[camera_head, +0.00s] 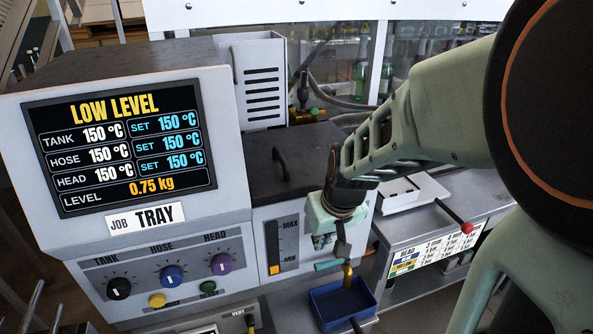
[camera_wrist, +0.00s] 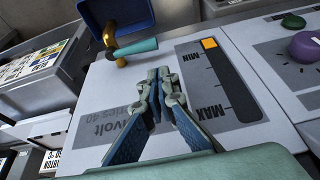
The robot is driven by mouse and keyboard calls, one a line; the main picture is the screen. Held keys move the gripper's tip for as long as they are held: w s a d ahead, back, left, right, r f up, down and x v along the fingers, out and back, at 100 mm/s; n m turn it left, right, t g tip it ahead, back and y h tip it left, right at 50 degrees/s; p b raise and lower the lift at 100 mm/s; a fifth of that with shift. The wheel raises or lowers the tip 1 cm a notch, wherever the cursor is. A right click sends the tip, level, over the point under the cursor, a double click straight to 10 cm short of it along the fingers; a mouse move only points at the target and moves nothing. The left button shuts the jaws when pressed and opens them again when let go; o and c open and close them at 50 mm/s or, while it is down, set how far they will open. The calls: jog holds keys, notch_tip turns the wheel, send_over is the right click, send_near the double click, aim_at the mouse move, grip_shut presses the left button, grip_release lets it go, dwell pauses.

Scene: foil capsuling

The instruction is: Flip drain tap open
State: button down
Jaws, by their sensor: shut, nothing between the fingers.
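The drain tap has a brass spout (camera_head: 348,278) on the front of the white melter, above a blue tray (camera_head: 345,303). Its teal handle (camera_head: 328,265) lies roughly level, sticking out to the left of the spout. In the wrist view, turned over, the teal handle (camera_wrist: 137,48) and brass spout (camera_wrist: 110,38) are beyond my fingertips, near the blue tray (camera_wrist: 128,14). My gripper (camera_head: 342,240) is shut and empty just above the tap. The wrist view shows its fingertips (camera_wrist: 160,78) together, apart from the handle in that picture.
The melter's screen (camera_head: 124,147) reads LOW LEVEL, with knobs below. A level gauge (camera_head: 283,241) with MAX and MIN is beside my gripper. A grey cabinet (camera_head: 405,250) with a red-knobbed lever (camera_head: 455,218) stands to the right.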

aim_at(331, 263)
jog(key=b+x, duration=0.1)
jog(key=x, duration=0.8)
jog(key=shift+d+f+b, duration=0.1)
jog(key=shift+b, duration=0.6)
